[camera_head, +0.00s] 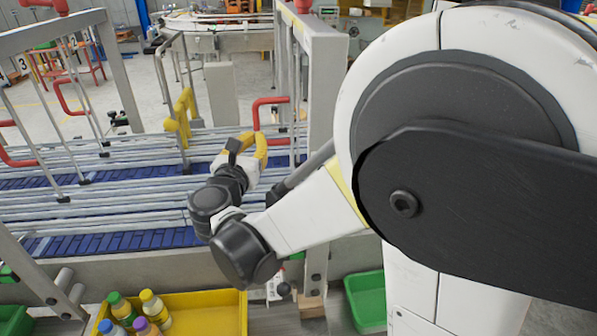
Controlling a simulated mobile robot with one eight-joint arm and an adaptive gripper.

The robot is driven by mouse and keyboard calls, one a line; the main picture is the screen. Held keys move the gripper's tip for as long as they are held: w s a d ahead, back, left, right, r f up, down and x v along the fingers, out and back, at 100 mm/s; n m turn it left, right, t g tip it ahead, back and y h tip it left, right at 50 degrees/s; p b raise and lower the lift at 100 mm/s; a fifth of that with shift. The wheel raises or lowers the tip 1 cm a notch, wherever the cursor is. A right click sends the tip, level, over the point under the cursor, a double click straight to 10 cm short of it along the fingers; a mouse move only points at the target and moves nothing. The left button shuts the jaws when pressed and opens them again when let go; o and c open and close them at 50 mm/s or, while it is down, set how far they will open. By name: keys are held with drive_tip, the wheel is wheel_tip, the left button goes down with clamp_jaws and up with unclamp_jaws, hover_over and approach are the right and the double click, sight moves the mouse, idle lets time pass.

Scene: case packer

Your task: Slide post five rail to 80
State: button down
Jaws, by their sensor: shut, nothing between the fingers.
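My gripper (256,142), with yellow fingers, is shut and empty above the silver guide rails (120,190) of the conveyor. A yellow handle (183,117) on a grey post stands to the left of my gripper, apart from it. A red handle (268,103) is just behind and to the right of my gripper; I cannot tell whether they touch. More red handles stand at the left, one of them on a post (68,97). A number 3 shows at the far left; no number five and no scale reading can be made out.
A grey frame upright (325,80) stands close to the right of my gripper. A yellow bin (215,312) with several bottles and a green bin (367,300) sit in front of the conveyor. Blue belt (95,243) shows between the rails. My arm hides the right side.

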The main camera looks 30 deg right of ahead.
drive_tip(key=shift+s+a, duration=0.15)
drive_tip(key=shift+s, duration=0.3)
idle(0.4)
drive_tip(key=c, duration=1.3)
unclamp_jaws()
drive_tip(key=shift+o, duration=0.2)
drive_tip(key=v, duration=0.7)
